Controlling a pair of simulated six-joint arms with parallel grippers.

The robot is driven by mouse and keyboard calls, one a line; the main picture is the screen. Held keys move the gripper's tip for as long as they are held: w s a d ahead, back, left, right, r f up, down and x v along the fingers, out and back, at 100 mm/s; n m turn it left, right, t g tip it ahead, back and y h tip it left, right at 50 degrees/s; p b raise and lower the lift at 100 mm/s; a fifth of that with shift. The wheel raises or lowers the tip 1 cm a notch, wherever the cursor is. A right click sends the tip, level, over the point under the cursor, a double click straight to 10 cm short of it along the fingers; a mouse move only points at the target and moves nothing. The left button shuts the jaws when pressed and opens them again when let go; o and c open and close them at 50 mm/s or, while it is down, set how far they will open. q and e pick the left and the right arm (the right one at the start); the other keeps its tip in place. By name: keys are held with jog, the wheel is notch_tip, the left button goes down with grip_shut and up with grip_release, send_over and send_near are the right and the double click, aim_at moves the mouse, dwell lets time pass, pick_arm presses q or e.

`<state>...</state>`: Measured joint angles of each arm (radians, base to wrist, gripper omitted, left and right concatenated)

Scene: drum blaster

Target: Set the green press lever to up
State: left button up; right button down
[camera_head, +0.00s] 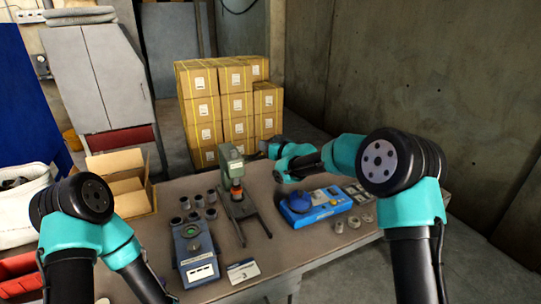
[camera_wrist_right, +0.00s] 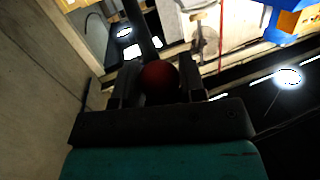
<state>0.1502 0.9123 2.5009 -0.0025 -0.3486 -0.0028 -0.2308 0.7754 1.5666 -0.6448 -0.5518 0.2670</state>
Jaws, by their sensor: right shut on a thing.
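The green press (camera_head: 230,166) stands upright near the middle of the table, on a dark grey base with two forward legs. My right gripper (camera_head: 265,147) is at the right side of the press head, coming in from the right. In the right wrist view, my right gripper (camera_wrist_right: 158,84) is shut on a round dark red knob (camera_wrist_right: 158,77), which sits between the two fingers. The lever's arm is not clear in the head view, as the gripper covers that spot. My left arm shows at the lower left, but its gripper is out of view.
A blue-grey device (camera_head: 194,252) and several small grey cups (camera_head: 185,203) stand left of the press. A blue tray device (camera_head: 318,207) lies to the right. An open cardboard box (camera_head: 118,164) stands at the table's left; stacked cartons (camera_head: 220,105) stand behind.

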jog(key=shift+w+a+r+g+h, duration=0.15)
jog(key=shift+w+a+r+g, duration=0.1)
jog(key=shift+w+r, duration=0.25)
jog(key=shift+w+a+r+g+h, duration=0.15)
jog(key=shift+w+r+g, duration=0.15)
jog(key=shift+r, duration=0.2)
jog(key=c, duration=0.7)
grip_release()
jog(key=v, duration=1.7)
jog(key=shift+s+d, duration=0.15)
